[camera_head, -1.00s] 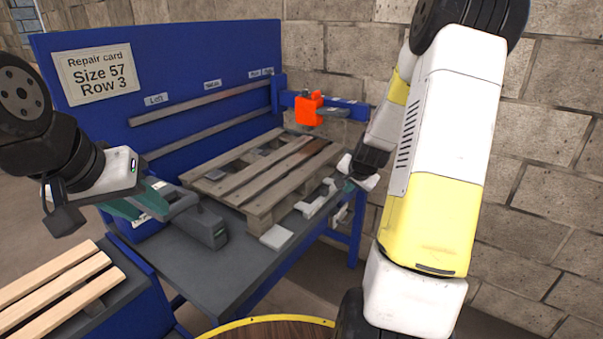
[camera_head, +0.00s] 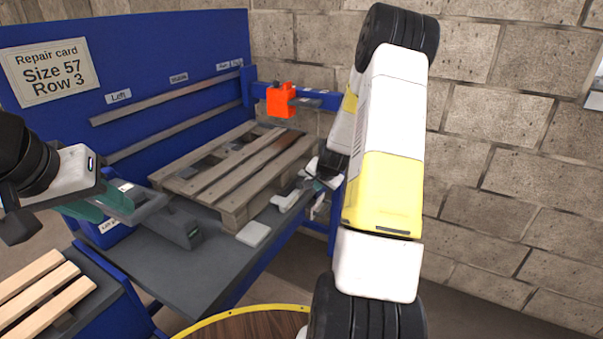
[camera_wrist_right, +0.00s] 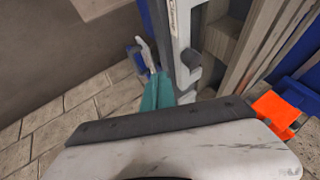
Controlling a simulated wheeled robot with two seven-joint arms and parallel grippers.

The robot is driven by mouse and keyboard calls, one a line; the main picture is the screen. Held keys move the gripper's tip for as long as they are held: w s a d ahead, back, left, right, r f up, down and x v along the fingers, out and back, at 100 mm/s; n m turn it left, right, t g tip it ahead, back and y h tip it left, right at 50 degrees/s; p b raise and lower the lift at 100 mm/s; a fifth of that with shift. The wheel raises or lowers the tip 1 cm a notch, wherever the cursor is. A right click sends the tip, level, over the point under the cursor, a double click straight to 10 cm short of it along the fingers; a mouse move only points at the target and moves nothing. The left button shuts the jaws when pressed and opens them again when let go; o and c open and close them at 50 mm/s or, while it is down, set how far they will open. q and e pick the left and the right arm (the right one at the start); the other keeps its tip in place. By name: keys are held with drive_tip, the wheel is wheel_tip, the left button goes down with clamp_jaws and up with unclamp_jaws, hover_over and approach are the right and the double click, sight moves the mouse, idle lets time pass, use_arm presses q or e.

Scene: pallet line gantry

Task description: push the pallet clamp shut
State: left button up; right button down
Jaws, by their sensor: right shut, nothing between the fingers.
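The wooden pallet (camera_head: 232,182) lies on the dark bench. A pale, light-grey fitting (camera_head: 286,199), which may be the clamp, sits at its right front edge. My right gripper (camera_head: 320,184) is at the pallet's right side, close to that fitting; my arm partly hides this spot. In the right wrist view, its teal fingers (camera_wrist_right: 156,92) are shut and empty beside a labelled grey bracket (camera_wrist_right: 181,45); whether they touch is unclear. My left gripper (camera_head: 116,199) is at the bench's left, against a grey tool (camera_head: 180,227); its grip is unclear.
An orange-red block (camera_head: 281,100) sits on the blue beam (camera_head: 322,99) behind the pallet. A pale flat block (camera_head: 253,234) lies on the bench front. Light wooden slats (camera_head: 45,295) lie at lower left. A brick wall (camera_head: 500,150) stands at the right.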

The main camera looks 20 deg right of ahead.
sight(297, 181)
drive_tip(key=w, duration=0.1)
drive_tip(key=w+a+f, duration=0.1)
drive_tip(key=w, duration=0.1)
drive_tip(key=w+a+f, duration=0.1)
drive_tip(key=w, duration=0.1)
idle(0.3)
drive_tip(key=shift+w+a, duration=1.45)
drive_tip(key=shift+w, duration=0.25)
drive_tip(key=shift+r, duration=0.1)
